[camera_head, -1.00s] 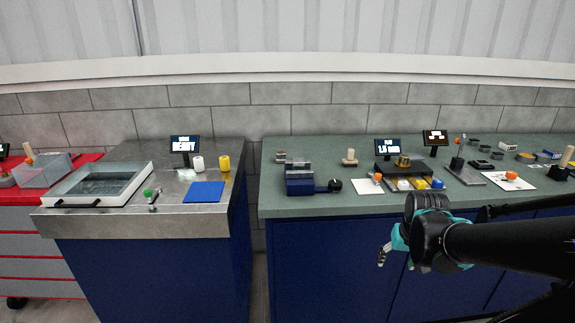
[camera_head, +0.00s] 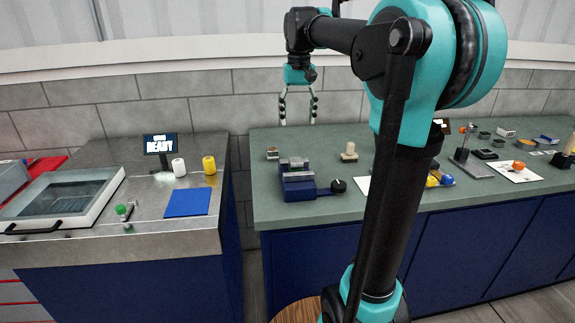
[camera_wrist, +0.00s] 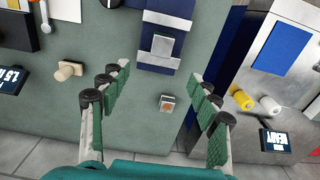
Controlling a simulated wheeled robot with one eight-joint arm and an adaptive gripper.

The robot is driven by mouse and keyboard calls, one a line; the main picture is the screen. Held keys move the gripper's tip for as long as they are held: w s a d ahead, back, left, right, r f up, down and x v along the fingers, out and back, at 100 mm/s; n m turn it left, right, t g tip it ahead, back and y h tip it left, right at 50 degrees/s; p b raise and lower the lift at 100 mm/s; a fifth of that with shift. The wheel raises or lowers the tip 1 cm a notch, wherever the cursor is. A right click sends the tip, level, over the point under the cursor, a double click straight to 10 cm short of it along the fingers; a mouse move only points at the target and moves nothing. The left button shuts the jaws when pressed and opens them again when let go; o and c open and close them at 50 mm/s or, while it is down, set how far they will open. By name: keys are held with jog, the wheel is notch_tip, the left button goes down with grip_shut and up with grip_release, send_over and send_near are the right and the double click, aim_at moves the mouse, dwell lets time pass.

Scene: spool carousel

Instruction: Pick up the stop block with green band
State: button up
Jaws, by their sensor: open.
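A small grey block (camera_head: 272,153) sits at the back left of the green counter, behind the vise. It also shows in the wrist view (camera_wrist: 167,103), between the lines of my fingers, with a brownish patch on its upper face. No green band can be made out on it, so I cannot tell whether it is the stop block with green band. My gripper (camera_head: 298,120) points down above the back of the counter, open and empty. In the wrist view my gripper (camera_wrist: 160,73) has its fingers spread on either side of the block, apart from it.
A blue vise (camera_head: 298,182) with a black knob stands in front of the block. A beige-handled piece (camera_head: 349,152) stands to the right. The steel bench (camera_head: 150,232) at left holds a blue mat (camera_head: 188,202), a yellow spool (camera_head: 209,165) and a white spool (camera_head: 178,167). My arm hides part of the counter.

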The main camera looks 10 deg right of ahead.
send_near(296, 160)
jog(key=f, duration=0.5)
jog(key=shift+d+f, duration=0.2)
jog(key=shift+a+f, duration=0.15)
jog(key=shift+f, duration=1.15)
jog(key=shift+a+f, duration=0.1)
jog(key=shift+f, duration=1.2)
jog(key=shift+c, duration=0.6)
grip_shut()
